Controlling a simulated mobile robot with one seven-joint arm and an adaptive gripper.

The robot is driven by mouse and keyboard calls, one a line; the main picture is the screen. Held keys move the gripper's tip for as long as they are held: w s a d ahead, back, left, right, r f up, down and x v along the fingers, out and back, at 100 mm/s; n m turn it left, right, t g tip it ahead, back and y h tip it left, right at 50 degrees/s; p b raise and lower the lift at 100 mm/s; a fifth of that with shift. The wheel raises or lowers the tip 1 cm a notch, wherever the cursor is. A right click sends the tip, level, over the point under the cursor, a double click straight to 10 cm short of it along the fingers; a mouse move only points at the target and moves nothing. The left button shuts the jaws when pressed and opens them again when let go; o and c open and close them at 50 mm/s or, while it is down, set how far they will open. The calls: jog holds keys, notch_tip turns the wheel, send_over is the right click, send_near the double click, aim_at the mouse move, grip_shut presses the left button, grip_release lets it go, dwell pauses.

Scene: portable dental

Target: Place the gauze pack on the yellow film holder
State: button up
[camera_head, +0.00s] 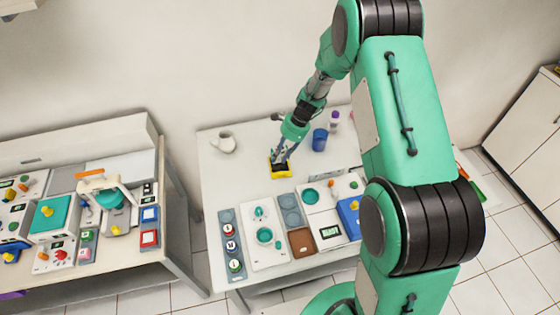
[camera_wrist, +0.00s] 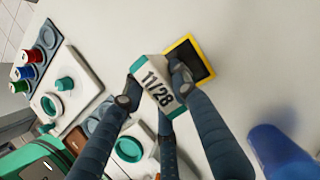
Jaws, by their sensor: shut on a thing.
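My gripper (camera_head: 281,157) is over the white table at its far middle, right at the yellow film holder (camera_head: 280,175). In the wrist view my gripper (camera_wrist: 155,88) is shut on the gauze pack (camera_wrist: 158,92), a small white block with green ends and "11/28" printed on it. The film holder (camera_wrist: 201,60) is a yellow square frame with a dark inside. It lies just beyond the pack, partly hidden by the right finger. Whether the pack touches the holder I cannot tell. I cannot make out the pack clearly in the head view.
A blue cup (camera_head: 319,140) and a purple-capped bottle (camera_head: 334,122) stand right of the holder. A white jug (camera_head: 223,143) stands to the left. Trays and a brown square (camera_head: 301,242) fill the table's near side. Bare table surrounds the holder's left.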

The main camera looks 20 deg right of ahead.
aim_at(280, 161)
jog(key=shift+f+b, duration=0.35)
jog(key=shift+f, duration=1.4)
jog(key=shift+f, duration=0.15)
jog(key=o, duration=0.9)
jog(key=p+v, duration=0.2)
jog(key=v, duration=1)
jog(key=shift+r, duration=0.3)
